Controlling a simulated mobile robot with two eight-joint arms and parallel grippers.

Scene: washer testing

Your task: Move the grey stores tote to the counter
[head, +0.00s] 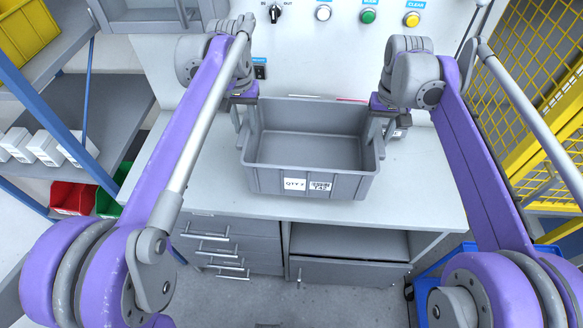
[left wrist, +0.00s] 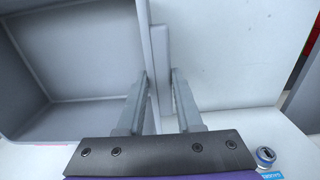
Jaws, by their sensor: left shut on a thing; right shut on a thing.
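The grey stores tote (head: 312,180) is upright and looks empty, with white labels on its near wall. In the head view it is over the white counter (head: 420,190), near the counter's front edge. I cannot tell whether its base touches the counter. My left gripper (head: 244,120) is shut on the tote's left wall. In the left wrist view, the fingers of the left gripper (left wrist: 158,105) stand on both sides of the tote's wall (left wrist: 158,45). My right gripper (head: 383,125) is shut on the tote's right side; its fingertips are partly hidden.
A panel with a black switch (head: 274,13) and coloured buttons (head: 369,16) stands behind the counter. Shelves with white boxes (head: 42,147) and red (head: 73,197) and green bins are at left. A yellow mesh fence (head: 530,110) is at right. Grey drawers (head: 228,245) are below the counter.

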